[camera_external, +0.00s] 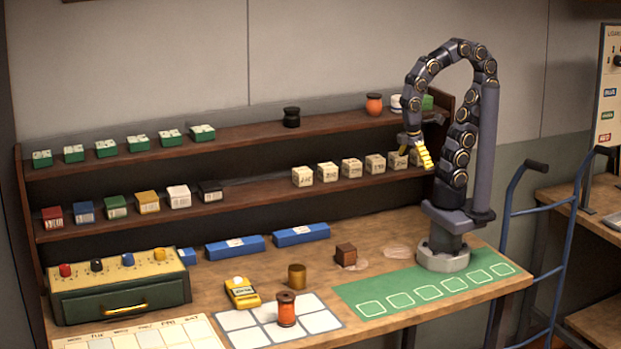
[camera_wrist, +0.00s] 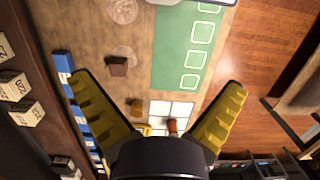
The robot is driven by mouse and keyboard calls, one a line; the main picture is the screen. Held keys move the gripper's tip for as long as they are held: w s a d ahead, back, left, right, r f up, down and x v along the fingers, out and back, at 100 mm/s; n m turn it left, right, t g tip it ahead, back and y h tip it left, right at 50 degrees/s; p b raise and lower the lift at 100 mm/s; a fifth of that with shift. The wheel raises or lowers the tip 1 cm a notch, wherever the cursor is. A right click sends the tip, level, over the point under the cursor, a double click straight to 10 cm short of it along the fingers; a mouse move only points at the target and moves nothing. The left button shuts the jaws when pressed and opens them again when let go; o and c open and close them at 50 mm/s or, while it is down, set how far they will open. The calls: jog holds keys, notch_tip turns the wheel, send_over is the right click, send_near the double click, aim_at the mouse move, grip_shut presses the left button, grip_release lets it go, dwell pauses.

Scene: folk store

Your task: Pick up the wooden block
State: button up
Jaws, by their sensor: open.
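The wooden block (camera_external: 346,254) is a small dark brown cube on the workbench, left of the green mat. It also shows in the wrist view (camera_wrist: 117,67), below and between the spread fingers, toward the left one. My gripper (camera_external: 421,155) has yellow fingers and hangs high above the bench, near the right end of the middle shelf. In the wrist view my gripper (camera_wrist: 158,98) is open, with nothing between its fingers. The block is well apart from it and unobstructed.
A brass cylinder (camera_external: 297,275), a red-brown spool (camera_external: 286,309) and a yellow device (camera_external: 242,293) stand left of the block. The green mat (camera_external: 430,289) lies to its right. Shelves (camera_external: 250,197) with cream boxes (camera_external: 351,167) run behind. Blue boxes (camera_external: 301,235) lie at the bench's back.

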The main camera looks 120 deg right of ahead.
jog(key=shift+s+a+f, duration=0.1)
jog(key=shift+s+f, duration=0.05)
jog(key=shift+s, duration=0.25)
jog(key=shift+c, duration=1.3)
jog(key=shift+w, duration=0.1)
